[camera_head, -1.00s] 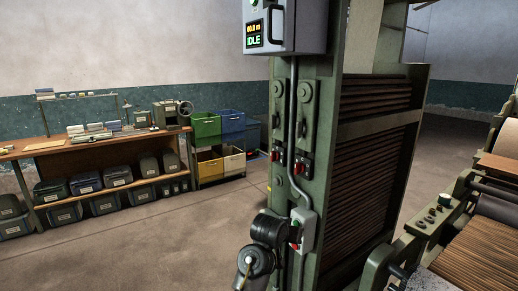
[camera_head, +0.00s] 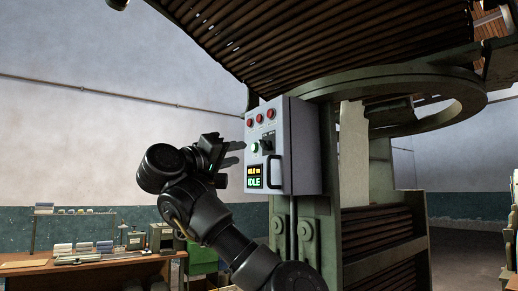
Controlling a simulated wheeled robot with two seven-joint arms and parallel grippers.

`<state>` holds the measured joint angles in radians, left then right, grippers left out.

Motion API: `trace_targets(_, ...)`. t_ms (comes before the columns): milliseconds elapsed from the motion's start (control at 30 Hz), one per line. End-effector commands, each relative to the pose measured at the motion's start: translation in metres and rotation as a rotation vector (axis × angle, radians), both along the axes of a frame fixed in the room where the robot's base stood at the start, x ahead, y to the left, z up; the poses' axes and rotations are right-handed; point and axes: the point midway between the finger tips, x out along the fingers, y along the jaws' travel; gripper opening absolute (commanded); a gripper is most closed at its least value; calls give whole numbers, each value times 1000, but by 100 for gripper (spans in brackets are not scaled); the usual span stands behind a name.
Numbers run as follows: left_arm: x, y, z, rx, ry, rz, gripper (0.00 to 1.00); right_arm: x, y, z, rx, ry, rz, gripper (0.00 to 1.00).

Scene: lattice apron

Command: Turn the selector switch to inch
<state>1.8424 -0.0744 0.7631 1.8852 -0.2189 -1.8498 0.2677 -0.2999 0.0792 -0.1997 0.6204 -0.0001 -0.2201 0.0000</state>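The grey control box (camera_head: 303,150) is fixed to a green machine post. On its face is a dark selector switch (camera_head: 267,142); its labels and pointer direction are too small to read. A green button (camera_head: 254,147) is beside the switch. A lit display (camera_head: 254,177) below reads IDLE. My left gripper (camera_head: 239,153) is raised just left of the box face, at about the height of the switch and green button. Its two fingers are apart with nothing between them, pointing at the panel. It appears clear of the switch. My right gripper is not in view.
Several red lamps or buttons (camera_head: 260,118) line the top of the panel. A black handle (camera_head: 275,172) projects at its lower right. A green ring frame (camera_head: 420,95) and dark slats overhang the box. A workbench (camera_head: 90,266) stands far left.

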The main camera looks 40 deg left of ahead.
Motion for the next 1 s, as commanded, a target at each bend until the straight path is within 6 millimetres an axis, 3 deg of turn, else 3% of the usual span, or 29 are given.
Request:
trace_targets(267, 0, 0, 10, -6, -13, -8, 34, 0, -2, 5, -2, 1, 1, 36)
trace_targets(700, 72, -1, 33, -5, -9, -8, 34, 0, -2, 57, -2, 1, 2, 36)
trace_targets(1000, 98, -1, 37, -4, -13, -7, 34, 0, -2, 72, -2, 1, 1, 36)
